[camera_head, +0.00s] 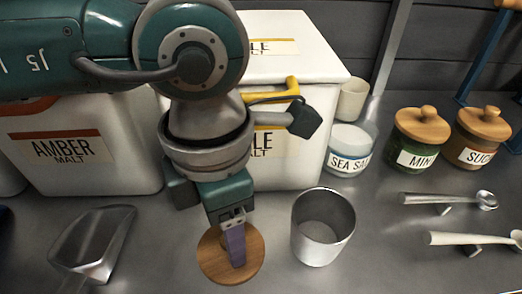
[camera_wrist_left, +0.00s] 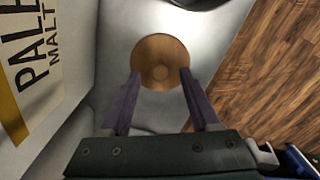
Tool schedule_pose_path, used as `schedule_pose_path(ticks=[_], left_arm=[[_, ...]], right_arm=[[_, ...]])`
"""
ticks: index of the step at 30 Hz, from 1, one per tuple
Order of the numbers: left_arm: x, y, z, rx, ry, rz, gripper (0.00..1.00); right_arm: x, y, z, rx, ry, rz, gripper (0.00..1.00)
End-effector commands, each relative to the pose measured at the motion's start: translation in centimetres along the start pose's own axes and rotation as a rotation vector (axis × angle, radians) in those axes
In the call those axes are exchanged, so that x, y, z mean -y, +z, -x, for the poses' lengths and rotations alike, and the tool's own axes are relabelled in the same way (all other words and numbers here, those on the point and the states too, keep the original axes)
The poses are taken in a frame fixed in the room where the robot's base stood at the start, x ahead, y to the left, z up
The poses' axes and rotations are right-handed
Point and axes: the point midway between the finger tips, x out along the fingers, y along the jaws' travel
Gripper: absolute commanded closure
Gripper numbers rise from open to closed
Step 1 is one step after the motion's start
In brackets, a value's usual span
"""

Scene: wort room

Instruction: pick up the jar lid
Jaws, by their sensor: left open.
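The jar lid, a round wooden disc (camera_head: 213,262), lies flat on the grey counter below my left gripper. In the left wrist view the lid (camera_wrist_left: 161,52) shows a small round knob at its middle. My left gripper (camera_head: 236,262) points down over the lid, and its fingers hide part of it in the head view. In the left wrist view the gripper (camera_wrist_left: 160,76) is open, with its two purple fingertips at either side of the lid's near part. I cannot tell the exact gap above the lid. My right gripper is not in view.
A metal cup (camera_head: 322,240) stands close right of the lid. A metal scoop (camera_head: 92,243) lies to the left. Malt bins, including the amber one (camera_head: 110,165), stand behind. A lidless sea salt jar (camera_head: 349,152), two wooden-lidded jars and two spoons are at the right.

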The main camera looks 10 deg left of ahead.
Motion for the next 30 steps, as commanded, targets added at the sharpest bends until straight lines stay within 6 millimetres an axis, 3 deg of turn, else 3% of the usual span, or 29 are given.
schedule_pose_path(ticks=[2, 8, 25, 30], left_arm=[[0.06, 0.04, -1.21, 0.001, -0.001, 0.000, 0.38], [0.04, 0.06, -1.17, 0.001, -0.001, -0.001, 0.38], [0.02, 0.04, -1.15, 0.001, -0.001, 0.000, 1.00], [0.03, 0.04, -1.15, 0.001, -0.001, 0.000, 1.00]], right_arm=[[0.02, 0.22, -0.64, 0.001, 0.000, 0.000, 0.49], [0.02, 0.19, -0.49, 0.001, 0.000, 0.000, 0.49], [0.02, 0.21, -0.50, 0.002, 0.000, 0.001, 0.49], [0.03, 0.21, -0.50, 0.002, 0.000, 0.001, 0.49]])
